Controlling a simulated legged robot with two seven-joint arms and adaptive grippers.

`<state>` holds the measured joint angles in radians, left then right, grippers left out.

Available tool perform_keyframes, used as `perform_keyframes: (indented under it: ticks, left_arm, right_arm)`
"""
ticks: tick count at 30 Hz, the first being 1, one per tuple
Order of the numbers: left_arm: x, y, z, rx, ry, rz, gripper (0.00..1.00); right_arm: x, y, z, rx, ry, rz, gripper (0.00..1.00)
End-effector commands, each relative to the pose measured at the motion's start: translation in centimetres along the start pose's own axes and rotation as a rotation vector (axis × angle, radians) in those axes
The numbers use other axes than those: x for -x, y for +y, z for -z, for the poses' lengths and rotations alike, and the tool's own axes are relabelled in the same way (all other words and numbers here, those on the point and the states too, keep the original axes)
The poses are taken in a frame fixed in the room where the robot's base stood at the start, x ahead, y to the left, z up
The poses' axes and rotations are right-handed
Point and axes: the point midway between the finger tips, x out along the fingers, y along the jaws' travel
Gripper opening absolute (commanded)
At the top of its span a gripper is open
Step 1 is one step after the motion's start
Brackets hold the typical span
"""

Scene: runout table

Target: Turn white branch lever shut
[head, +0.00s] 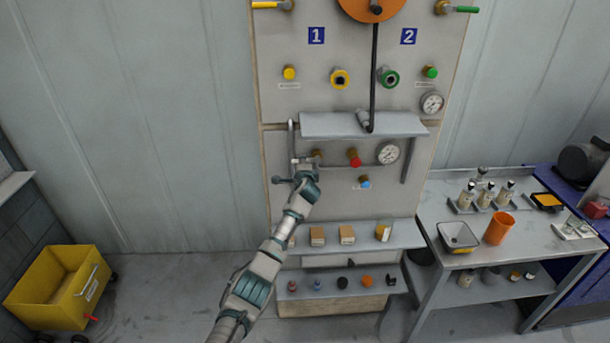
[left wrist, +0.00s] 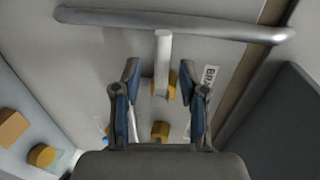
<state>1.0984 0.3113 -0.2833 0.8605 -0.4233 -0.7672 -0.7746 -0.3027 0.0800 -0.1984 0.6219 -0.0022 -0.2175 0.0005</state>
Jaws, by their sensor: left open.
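The white branch lever (left wrist: 163,62) shows in the left wrist view as a pale bar running up from a brass valve body (left wrist: 170,88). Its upper end is close to a grey rail; I cannot tell whether they touch. My left gripper (left wrist: 164,92) is open, with one blue-padded finger on each side of the lever's lower part and a visible gap on both sides. In the head view my left gripper (head: 304,166) is at the left part of the panel, beside a brass fitting (head: 316,154), and I cannot make out the white lever there. My right gripper is not in view.
A grey rail (left wrist: 190,22) crosses above the fingers. A grey shelf (head: 350,124) overhangs the valve area. A red-knobbed valve (head: 355,161), a blue-tipped valve (head: 364,182) and a gauge (head: 388,153) are to the right. A lower shelf (head: 340,246) holds small boxes.

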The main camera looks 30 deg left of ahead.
Motion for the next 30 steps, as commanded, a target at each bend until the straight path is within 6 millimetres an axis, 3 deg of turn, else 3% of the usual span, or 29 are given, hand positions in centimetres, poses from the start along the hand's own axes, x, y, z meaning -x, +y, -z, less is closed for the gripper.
perform_keyframes:
  ticks: [15, 30]
  left_arm:
    - [7.2, 0.2, 0.3, -0.004, 0.003, -0.001, 0.42]
    - [8.0, 0.2, 0.4, -0.003, 0.003, -0.002, 0.42]
  right_arm:
    - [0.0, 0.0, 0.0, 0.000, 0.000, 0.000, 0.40]
    - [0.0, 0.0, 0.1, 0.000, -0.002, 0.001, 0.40]
